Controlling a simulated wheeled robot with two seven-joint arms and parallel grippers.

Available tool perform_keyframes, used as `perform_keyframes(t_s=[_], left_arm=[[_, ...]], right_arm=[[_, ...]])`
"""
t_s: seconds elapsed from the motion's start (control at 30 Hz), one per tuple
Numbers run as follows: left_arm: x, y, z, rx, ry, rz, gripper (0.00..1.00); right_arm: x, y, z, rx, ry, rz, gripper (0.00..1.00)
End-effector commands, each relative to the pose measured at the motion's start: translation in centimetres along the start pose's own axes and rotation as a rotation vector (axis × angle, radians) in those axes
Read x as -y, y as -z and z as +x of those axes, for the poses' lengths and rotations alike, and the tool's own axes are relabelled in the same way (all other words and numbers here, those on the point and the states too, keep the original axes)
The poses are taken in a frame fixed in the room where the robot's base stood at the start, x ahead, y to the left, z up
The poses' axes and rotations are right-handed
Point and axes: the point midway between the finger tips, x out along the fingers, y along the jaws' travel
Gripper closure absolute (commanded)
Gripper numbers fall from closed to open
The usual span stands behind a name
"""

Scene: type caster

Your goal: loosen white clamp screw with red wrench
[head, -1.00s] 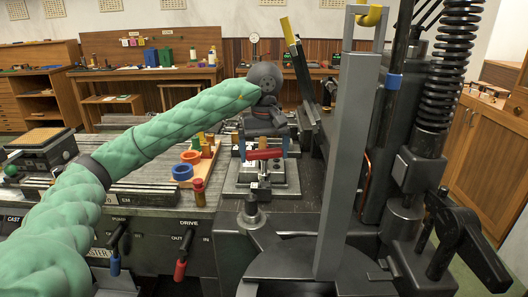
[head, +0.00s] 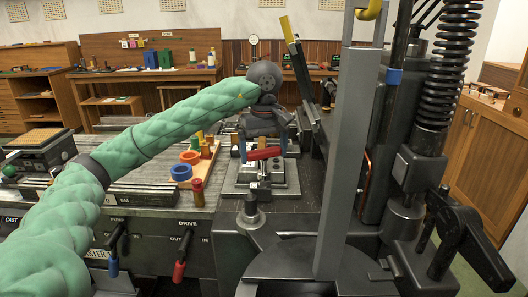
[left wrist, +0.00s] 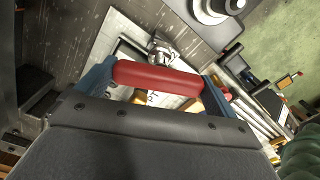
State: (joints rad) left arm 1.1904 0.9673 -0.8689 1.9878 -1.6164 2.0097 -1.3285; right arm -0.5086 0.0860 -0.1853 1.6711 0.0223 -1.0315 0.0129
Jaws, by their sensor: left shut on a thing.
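My left gripper (head: 263,149) is shut on the red wrench (head: 266,154), with its blue fingers at the two ends of the red handle. It holds the wrench above a pale metal fixture plate (head: 238,184) on the machine table. In the left wrist view the gripper (left wrist: 156,86) spans the red handle (left wrist: 158,76). A shiny metal piece (left wrist: 161,51) shows just beyond the handle; I cannot tell whether it is the wrench head or a screw. I cannot make out the white clamp screw for certain. My right gripper is not in view.
A wooden holder (head: 183,183) with blue and orange rings and pegs stands left of the plate. A small red-topped post (head: 198,192) is nearby. A tall grey column (head: 347,160) and dark machine parts with a coil spring (head: 436,90) crowd the right side.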

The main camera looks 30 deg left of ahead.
Motion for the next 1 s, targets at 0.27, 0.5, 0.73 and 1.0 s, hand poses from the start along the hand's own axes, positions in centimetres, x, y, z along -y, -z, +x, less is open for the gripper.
perform_keyframes(t_s=[0.27, 0.5, 0.73, 1.0], left_arm=[[0.0, 0.0, -0.4, -0.001, 0.0, -0.001, 0.6], [0.0, 0.0, -1.2, -0.001, -0.001, -0.001, 0.6], [0.0, 0.0, -2.0, -0.001, -0.001, -0.001, 0.6], [0.0, 0.0, -2.8, -0.001, 0.0, -0.001, 0.6]], right_arm=[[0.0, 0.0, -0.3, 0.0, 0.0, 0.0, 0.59], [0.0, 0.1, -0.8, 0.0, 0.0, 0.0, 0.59], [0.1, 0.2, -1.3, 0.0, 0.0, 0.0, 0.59], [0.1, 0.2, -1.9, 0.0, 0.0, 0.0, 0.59]])
